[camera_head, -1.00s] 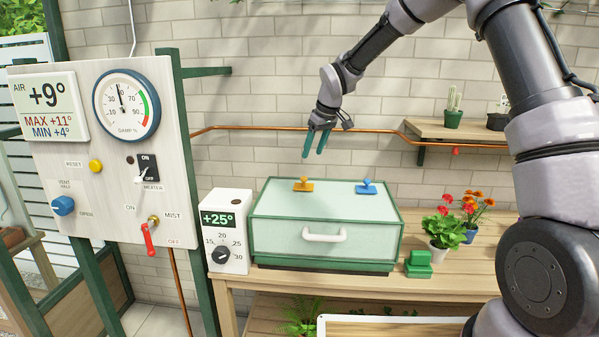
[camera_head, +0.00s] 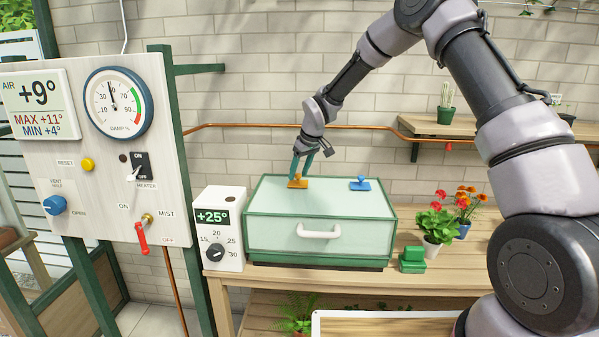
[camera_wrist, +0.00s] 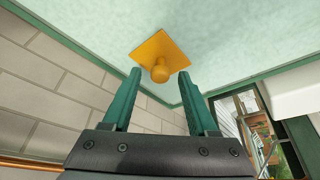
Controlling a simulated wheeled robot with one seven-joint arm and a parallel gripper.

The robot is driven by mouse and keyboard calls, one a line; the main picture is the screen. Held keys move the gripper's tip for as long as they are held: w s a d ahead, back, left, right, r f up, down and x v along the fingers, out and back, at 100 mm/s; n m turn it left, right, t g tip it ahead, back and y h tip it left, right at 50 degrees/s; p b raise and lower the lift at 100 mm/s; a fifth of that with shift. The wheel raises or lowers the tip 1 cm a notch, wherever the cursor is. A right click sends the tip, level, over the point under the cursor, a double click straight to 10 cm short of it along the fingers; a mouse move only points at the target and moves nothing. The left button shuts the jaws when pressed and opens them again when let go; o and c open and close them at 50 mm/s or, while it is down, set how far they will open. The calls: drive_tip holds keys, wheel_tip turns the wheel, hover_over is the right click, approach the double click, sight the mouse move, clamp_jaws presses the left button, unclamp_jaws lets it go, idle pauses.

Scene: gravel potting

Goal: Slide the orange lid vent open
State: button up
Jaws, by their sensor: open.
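The orange lid vent (camera_head: 298,182) is a flat square plate with a round knob, on the left part of the pale green lid (camera_head: 330,200) of the green-framed box. In the wrist view the orange vent (camera_wrist: 160,56) lies just ahead of the fingertips, its knob between their lines. My gripper (camera_head: 302,172) has green fingers and is open, pointing down at the orange vent from just above and behind. In the wrist view my gripper (camera_wrist: 161,74) shows its fingers spread with nothing between them. Whether a finger touches the knob I cannot tell.
A blue vent (camera_head: 360,184) sits on the lid's right part. A white thermostat box (camera_head: 222,262) stands left of the green box. A flower pot (camera_head: 433,250) and a green block (camera_head: 412,262) stand to its right. A control panel (camera_head: 100,175) rises at the left.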

clamp_jaws()
idle(1.3)
